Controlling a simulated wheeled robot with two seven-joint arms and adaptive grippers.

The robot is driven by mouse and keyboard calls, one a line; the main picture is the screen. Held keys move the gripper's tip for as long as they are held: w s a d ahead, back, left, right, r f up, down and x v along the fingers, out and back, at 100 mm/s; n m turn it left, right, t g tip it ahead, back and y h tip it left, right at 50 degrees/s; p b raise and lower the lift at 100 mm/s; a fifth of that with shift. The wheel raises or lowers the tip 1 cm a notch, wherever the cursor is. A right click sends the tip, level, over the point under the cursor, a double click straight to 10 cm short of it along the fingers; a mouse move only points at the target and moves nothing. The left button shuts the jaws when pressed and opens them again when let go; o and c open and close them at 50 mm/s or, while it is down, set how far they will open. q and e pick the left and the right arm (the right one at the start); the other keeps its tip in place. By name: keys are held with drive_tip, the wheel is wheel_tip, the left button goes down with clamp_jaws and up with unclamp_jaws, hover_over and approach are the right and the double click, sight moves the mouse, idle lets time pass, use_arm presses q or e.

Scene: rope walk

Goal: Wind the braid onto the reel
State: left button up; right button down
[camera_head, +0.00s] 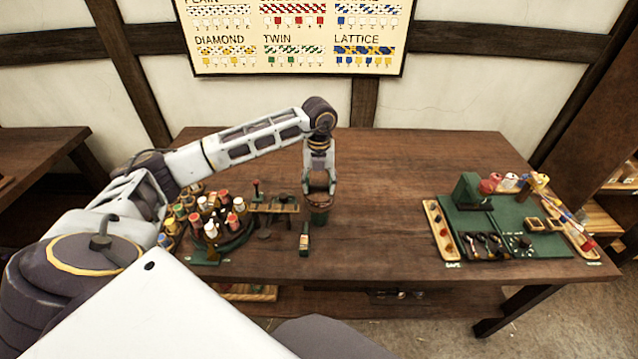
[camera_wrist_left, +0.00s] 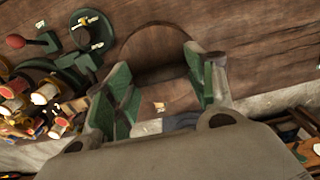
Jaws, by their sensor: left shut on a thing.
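My left gripper (camera_head: 319,188) reaches down over the middle of the table, shut on a round brown tub-like thing (camera_head: 319,214) with green on its side. In the left wrist view, the gripper's green fingers (camera_wrist_left: 160,82) stand wide on both sides of this round thing (camera_wrist_left: 150,62), and a small pale piece shows inside it. A wooden rack (camera_head: 272,207) stands just left of the gripper. I cannot make out for sure which thing is the reel or where the braid lies. My right gripper is not in view.
Several coloured bobbins (camera_head: 211,230) crowd a round dark stand at the left. A small green-based item (camera_head: 304,240) stands near the front. A green mat (camera_head: 488,222) with tools, a wooden tray (camera_head: 440,231) and a green block (camera_head: 468,191) lies right. The table's middle right is clear.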

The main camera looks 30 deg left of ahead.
sight(319, 185)
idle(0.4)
use_arm(q)
drive_tip(key=o, duration=1)
drive_tip(key=shift+r, duration=0.15)
wheel_tip(319, 185, up, 12)
drive_tip(key=shift+f, duration=0.15)
idle(0.7)
